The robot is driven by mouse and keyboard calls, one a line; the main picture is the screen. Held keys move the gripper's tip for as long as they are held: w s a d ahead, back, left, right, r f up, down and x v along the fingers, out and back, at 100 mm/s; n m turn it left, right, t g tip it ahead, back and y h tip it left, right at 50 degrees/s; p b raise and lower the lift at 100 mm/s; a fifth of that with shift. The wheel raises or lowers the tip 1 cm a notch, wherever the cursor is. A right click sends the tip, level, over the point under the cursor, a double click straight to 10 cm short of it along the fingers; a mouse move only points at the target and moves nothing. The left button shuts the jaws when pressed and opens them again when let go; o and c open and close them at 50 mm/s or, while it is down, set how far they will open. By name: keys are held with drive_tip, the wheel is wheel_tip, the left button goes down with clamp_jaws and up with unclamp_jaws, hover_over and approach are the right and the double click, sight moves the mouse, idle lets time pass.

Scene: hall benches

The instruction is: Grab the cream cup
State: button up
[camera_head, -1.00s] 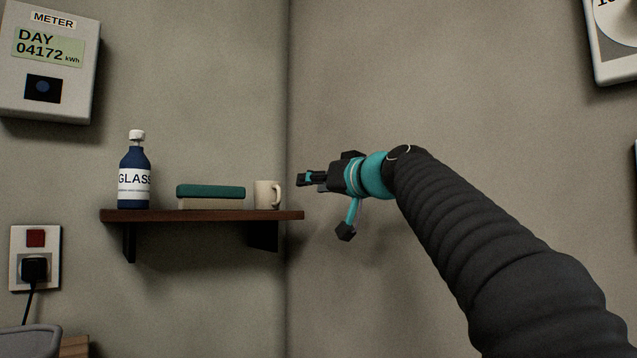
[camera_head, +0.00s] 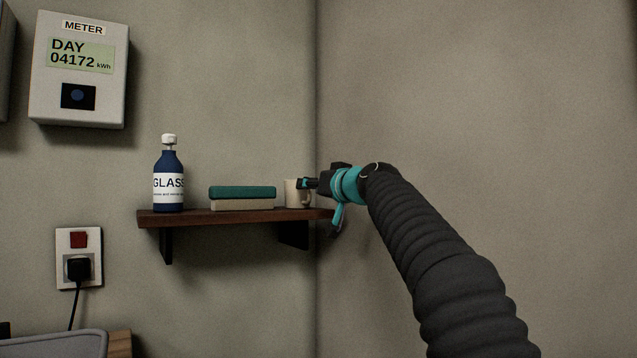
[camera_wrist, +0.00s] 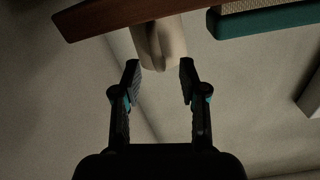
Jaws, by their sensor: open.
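The cream cup (camera_head: 291,193) stands upright at the right end of a dark wooden wall shelf (camera_head: 225,217). My gripper (camera_head: 304,184) is at the cup's right side in the head view and covers part of it and its handle. In the wrist view my gripper (camera_wrist: 160,80) is open, with its two fingers apart. The cream cup (camera_wrist: 158,45) shows just beyond and between the fingertips. I cannot tell whether a finger touches it.
Left of the cup on the shelf lie stacked green and beige books (camera_head: 242,193). A blue bottle labelled GLASS (camera_head: 169,185) stands further left. A meter (camera_head: 80,68) and a socket with plug (camera_head: 79,259) are on the wall. The right wall is bare.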

clamp_jaws()
idle(0.3)
drive_tip(key=shift+f, duration=0.1)
drive_tip(key=b+v, duration=0.2)
drive_tip(key=v, duration=0.3)
drive_tip(key=shift+s+d, duration=0.1)
drive_tip(key=shift+s, duration=0.05)
idle(0.5)
